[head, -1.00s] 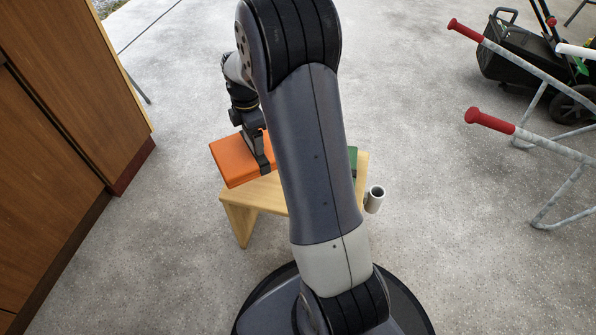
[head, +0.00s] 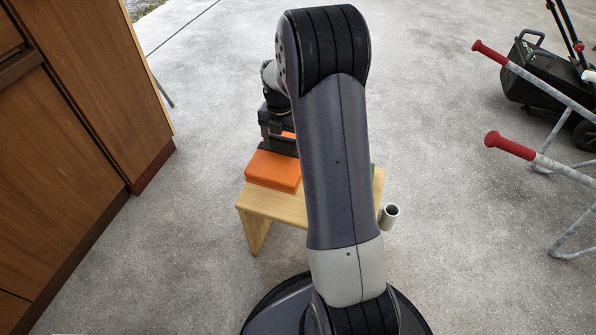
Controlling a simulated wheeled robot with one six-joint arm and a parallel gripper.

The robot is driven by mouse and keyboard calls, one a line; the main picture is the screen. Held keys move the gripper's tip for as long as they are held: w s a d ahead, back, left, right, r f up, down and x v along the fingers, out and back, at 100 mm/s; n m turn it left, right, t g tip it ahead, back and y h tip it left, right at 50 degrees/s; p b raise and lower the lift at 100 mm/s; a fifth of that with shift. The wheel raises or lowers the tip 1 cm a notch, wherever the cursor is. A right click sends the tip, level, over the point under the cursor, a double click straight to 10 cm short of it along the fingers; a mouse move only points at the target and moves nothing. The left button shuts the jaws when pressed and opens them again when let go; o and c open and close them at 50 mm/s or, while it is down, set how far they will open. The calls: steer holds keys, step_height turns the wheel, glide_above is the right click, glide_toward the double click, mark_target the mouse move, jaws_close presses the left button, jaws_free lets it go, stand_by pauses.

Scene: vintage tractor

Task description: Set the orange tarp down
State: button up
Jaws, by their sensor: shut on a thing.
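The orange tarp (head: 272,171) is a folded, flat orange block in the head view. It is at the left end of the small wooden stool (head: 275,207), over its top. I cannot tell whether its underside touches the wood. My gripper (head: 279,148) is shut on the tarp at its far side, with a bit of orange showing behind the black fingers. My arm hides the right part of the tarp's surroundings and much of the stool top.
A light grey cup-like cylinder (head: 390,215) is beside the stool's right side. A sliver of something green (head: 373,167) shows past my arm. A wooden cabinet (head: 80,130) stands at left. Red-handled metal bars (head: 512,146) and a black mower (head: 540,75) are at right. Concrete floor lies clear between.

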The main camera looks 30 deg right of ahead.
mark_target(283, 159)
step_height(283, 159, down, 8)
steer(key=b, duration=0.2)
steer(key=shift+f+b, duration=0.15)
steer(key=shift+b, duration=0.25)
steer(key=shift+f, duration=0.2)
steer(key=o, duration=1.9)
step_height(283, 159, up, 12)
steer(key=p, duration=0.4)
steer(key=shift+r, duration=0.15)
